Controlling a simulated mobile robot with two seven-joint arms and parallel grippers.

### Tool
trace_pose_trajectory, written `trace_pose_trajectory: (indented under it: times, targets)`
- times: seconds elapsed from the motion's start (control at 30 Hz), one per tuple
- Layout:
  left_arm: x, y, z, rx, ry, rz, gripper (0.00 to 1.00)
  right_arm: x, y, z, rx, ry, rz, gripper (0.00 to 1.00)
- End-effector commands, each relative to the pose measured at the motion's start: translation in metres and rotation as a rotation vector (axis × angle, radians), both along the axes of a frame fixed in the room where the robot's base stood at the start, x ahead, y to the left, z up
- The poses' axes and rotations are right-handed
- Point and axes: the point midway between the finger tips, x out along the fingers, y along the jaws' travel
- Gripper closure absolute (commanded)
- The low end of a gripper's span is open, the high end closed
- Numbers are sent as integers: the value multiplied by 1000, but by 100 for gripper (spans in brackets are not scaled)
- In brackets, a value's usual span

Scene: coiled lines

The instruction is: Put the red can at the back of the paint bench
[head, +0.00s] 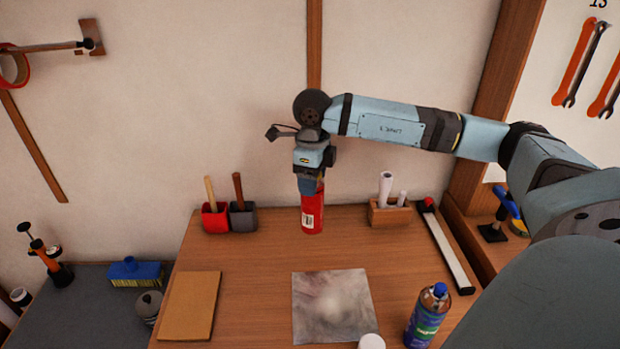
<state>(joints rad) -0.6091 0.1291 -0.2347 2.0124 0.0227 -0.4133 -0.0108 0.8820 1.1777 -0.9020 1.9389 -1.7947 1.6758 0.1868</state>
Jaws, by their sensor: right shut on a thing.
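The red can (313,216) stands upright at the back of the wooden paint bench (252,270), near the wall, with a white label on its front. My right gripper (311,188) comes down on it from above and is shut on its top. The gripper hides the can's upper end. The can's base appears to be at the bench top, but I cannot tell whether it is touching. My left gripper is not in view.
Red (215,218) and grey (243,217) holders stand left of the can; a wooden block with white rolls (389,212) stands right. Bare bench surrounds the can.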

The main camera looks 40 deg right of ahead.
Motion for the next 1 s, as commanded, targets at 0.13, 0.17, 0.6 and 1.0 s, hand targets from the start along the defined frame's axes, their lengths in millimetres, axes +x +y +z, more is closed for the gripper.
trace_pose_trajectory:
  times: [0.13, 0.17, 0.6, 1.0]
  targets:
    - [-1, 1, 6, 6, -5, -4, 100, 32, -26, 3, 2, -2, -4, 93]
    - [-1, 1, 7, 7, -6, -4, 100, 37, -30, 3, 2, -2, -3, 93]
    - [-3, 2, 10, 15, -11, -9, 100, 65, -55, -23, 1, 0, 2, 93]
    - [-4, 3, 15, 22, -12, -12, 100, 68, -57, -70, 0, -1, 1, 93]
